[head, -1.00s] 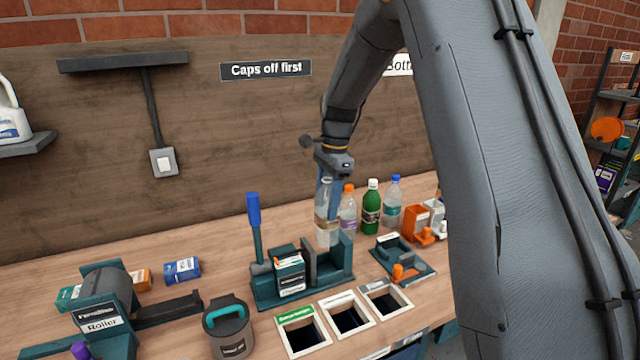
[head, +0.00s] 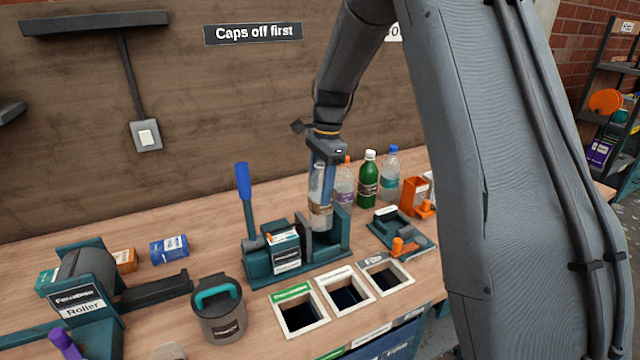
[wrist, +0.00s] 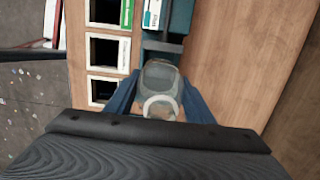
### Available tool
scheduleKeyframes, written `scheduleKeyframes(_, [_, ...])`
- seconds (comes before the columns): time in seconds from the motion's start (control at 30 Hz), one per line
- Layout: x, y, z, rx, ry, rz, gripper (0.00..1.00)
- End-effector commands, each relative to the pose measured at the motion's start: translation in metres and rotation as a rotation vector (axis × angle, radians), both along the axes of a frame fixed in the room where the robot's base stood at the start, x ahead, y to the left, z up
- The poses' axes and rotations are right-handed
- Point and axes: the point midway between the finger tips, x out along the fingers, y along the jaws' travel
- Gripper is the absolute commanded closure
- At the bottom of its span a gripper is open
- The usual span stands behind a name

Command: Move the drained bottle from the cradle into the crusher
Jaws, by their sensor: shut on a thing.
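My gripper (head: 323,172) points down with its blue fingers shut on a clear bottle (head: 320,200) with a brownish label. The bottle is upright and shows no cap. Its lower end is at the open bay of the teal crusher (head: 262,270), between the dark press plate and the right end wall; I cannot tell whether it touches the bottom. The crusher's blue-handled lever (head: 244,183) stands up at its left. In the wrist view the bottle (wrist: 160,88) is seen from above between the fingers. A teal fixture with orange parts (head: 402,244), possibly the cradle, holds no bottle.
A green bottle (head: 369,180) and a clear bottle with a blue cap (head: 391,178) stand behind the crusher. Framed chute openings (head: 300,311) lie in front.

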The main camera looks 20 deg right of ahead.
Motion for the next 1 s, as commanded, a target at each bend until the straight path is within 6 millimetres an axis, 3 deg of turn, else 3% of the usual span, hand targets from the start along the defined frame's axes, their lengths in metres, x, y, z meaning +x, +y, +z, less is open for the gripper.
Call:
scheduleKeyframes(0.5, [0.000, 0.000, -0.057, 0.000, 0.001, 0.000, 0.76])
scheduleKeyframes(1.0, [0.000, 0.000, -0.070, 0.000, 0.000, 0.001, 0.76])
